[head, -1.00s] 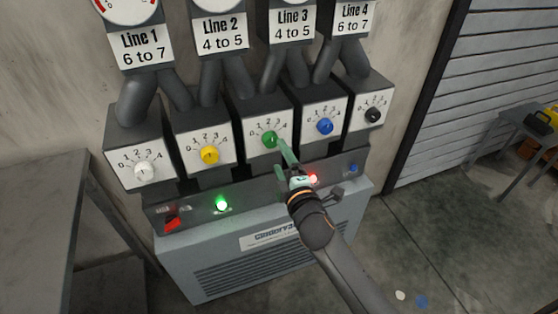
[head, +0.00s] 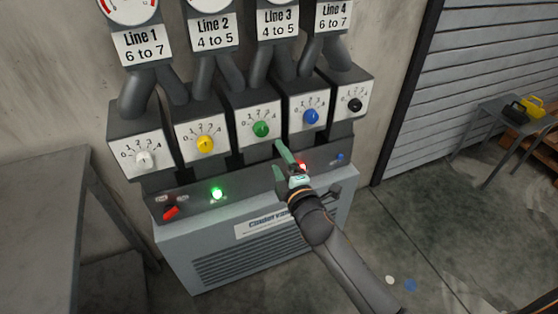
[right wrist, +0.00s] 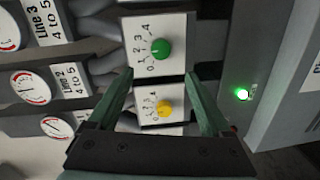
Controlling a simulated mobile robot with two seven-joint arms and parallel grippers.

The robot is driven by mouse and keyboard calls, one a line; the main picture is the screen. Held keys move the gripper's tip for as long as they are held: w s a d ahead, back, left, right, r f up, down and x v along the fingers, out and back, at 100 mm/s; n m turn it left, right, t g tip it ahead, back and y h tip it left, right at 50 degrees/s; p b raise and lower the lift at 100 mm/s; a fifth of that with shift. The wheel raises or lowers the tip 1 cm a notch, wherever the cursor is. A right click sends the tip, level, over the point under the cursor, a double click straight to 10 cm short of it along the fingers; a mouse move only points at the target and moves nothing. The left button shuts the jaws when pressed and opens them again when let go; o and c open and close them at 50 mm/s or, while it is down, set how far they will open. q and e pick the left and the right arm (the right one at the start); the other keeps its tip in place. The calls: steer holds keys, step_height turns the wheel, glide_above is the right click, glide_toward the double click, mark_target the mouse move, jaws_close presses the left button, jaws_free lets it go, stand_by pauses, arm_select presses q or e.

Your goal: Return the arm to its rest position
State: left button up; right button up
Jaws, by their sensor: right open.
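My right gripper (head: 281,152) is in front of the grey machine, just below the green knob (head: 261,129), and looks apart from it. In the right wrist view its two green fingers (right wrist: 166,88) are spread with nothing between them held. Beyond them the green knob (right wrist: 162,49) and the yellow knob (right wrist: 165,107) show on their white dials. My right arm (head: 335,245) comes in from the lower right. My left gripper is not in view.
White (head: 144,159), yellow (head: 205,144), blue (head: 311,117) and black (head: 355,104) knobs sit in the same row. The panel below has a red switch (head: 171,213), a lit green lamp (head: 216,194) and a red lamp (head: 301,166). A grey table (head: 40,215) stands left.

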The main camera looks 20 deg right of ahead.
stand_by(0.3)
steer(key=s+a+f+m+g+y, duration=0.1)
steer(key=s+f+m+g, duration=0.3)
steer(key=s+f+m, duration=0.3)
steer(key=s+a+f+m+g+y+p, duration=0.1)
steer(key=s+f+m+g, duration=0.2)
steer(key=s+f+m, duration=0.4)
steer(key=s+f, duration=0.7)
steer(key=s, duration=0.6)
steer(key=shift+s+a+g, duration=0.2)
steer(key=shift+s+g, duration=0.1)
steer(key=shift+g, duration=0.1)
